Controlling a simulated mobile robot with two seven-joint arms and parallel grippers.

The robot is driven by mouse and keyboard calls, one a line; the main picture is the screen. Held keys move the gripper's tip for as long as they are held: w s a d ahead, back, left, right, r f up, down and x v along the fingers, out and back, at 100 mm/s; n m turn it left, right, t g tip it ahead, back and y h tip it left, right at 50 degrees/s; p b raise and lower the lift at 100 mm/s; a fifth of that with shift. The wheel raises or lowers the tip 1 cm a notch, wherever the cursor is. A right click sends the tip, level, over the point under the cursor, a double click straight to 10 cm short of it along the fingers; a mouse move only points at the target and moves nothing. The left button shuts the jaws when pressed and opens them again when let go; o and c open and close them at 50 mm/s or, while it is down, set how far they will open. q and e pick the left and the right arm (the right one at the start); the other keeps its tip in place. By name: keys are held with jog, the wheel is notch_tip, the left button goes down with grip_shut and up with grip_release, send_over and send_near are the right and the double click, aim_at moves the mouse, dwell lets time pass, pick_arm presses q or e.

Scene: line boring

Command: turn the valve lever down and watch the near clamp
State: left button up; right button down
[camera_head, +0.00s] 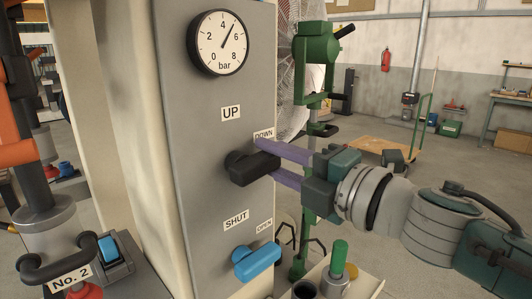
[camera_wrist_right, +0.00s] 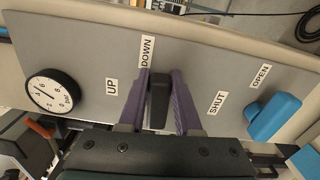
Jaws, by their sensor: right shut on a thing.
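The black valve lever (camera_head: 252,167) is on the grey panel (camera_head: 195,190), below the UP label (camera_head: 230,113) and DOWN label (camera_head: 264,134). My right gripper (camera_head: 275,162) is shut on the lever, with a purple finger on each side. In the right wrist view the lever (camera_wrist_right: 158,100) lies between the fingers and lines up with the DOWN label (camera_wrist_right: 147,52). Machine parts marked No. 2 (camera_head: 70,278) stand at the left. I cannot tell which part is the near clamp. My left gripper is not in view.
A gauge (camera_head: 218,42) reads about 5 bar. A blue lever (camera_head: 257,261) sits below, by the SHUT and OPEN labels. A green stand (camera_head: 315,60) is behind my right gripper. A tray (camera_head: 368,284) with a green-handled item is at lower right.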

jog(key=shift+f+m, duration=0.2)
jog(key=shift+m, duration=0.3)
jog(key=c, duration=0.6)
grip_release()
jog(key=v, duration=1)
